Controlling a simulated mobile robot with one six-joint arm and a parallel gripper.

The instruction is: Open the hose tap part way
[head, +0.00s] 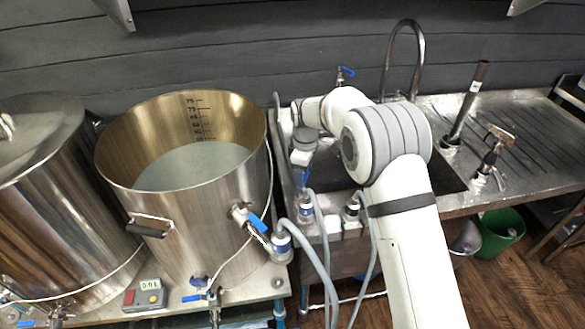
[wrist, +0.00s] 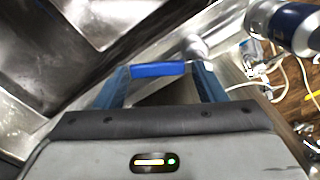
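A blue tap lever (wrist: 157,69) lies across the gap between my gripper's two blue fingers in the wrist view, with a grey round metal part (wrist: 195,48) at its right end. My gripper (wrist: 160,82) is open, a finger on either side of the lever; I cannot tell whether either finger touches it. In the head view my gripper (head: 305,172) points down at the sink's front left edge, just above a blue-and-silver hose coupling (head: 306,207). The tap body is mostly hidden there by my wrist.
A large open steel kettle (head: 190,215) with a blue-handled valve (head: 258,224) stands left of my arm. A second coupling (head: 352,208) and grey hoses (head: 322,240) are close by. The steel sink (head: 450,178) has a tall curved spout (head: 418,50). A green bucket (head: 498,235) is on the floor.

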